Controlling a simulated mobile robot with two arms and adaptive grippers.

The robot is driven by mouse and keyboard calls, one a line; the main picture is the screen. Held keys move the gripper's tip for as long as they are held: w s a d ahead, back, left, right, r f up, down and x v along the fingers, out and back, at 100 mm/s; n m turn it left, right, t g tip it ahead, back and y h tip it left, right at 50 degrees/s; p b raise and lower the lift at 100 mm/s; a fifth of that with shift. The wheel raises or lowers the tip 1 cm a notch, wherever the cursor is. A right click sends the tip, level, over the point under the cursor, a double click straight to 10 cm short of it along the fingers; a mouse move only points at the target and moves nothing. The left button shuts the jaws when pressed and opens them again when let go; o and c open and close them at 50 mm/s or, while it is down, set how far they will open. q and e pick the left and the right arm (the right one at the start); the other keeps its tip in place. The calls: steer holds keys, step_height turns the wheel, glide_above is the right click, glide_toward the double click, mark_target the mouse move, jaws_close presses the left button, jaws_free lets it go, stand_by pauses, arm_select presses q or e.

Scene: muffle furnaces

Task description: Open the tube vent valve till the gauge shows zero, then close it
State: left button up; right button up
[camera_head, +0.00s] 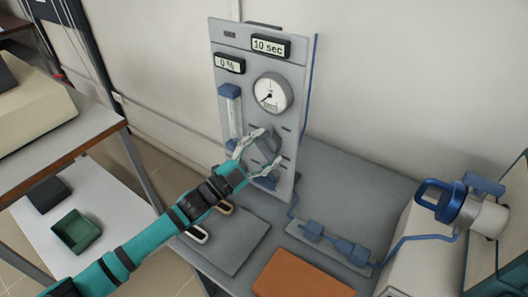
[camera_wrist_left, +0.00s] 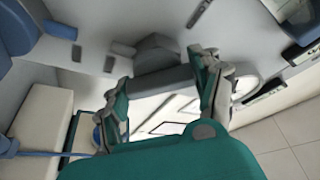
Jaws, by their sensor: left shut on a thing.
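The upright grey panel (camera_head: 222,50) carries a round white gauge (camera_head: 273,92); its dark needle points to the lower left. My left gripper (camera_head: 270,147) is at the lower part of the panel, shut on a grey valve knob (camera_head: 265,141), with a finger on either side. In the left wrist view the gripper (camera_wrist_left: 160,82) has its fingers spread around the grey knob (camera_wrist_left: 155,48). The knob's label and exact turn cannot be read. My right gripper is in neither view.
A display reads 10 sec (camera_head: 269,46) and another 0 % (camera_head: 229,63). A clear tube (camera_head: 234,115) stands left of the gauge. Blue piping (camera_head: 405,240) leads right to a blue-handled flange (camera_head: 445,202). An orange mat (camera_head: 300,275) lies in front.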

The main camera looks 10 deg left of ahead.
arm_select(q)
steer(key=n+t+y, duration=0.1)
steer(key=n, duration=0.2)
steer(key=n+t+y, duration=0.1)
steer(key=n, duration=0.2)
steer(key=shift+f+t, duration=0.1)
steer(key=shift+t, duration=0.2)
steer(key=n+y, duration=0.1)
steer(key=n, duration=0.2)
steer(key=n+t+y, duration=0.1)
steer(key=n, duration=0.2)
steer(key=shift+t+y+p, duration=0.3)
steer(key=shift+n, duration=0.5)
steer(key=o, duration=1.2)
steer(key=shift+c, duration=0.2)
steer(key=v, duration=1.2)
steer(key=shift+d, duration=0.15)
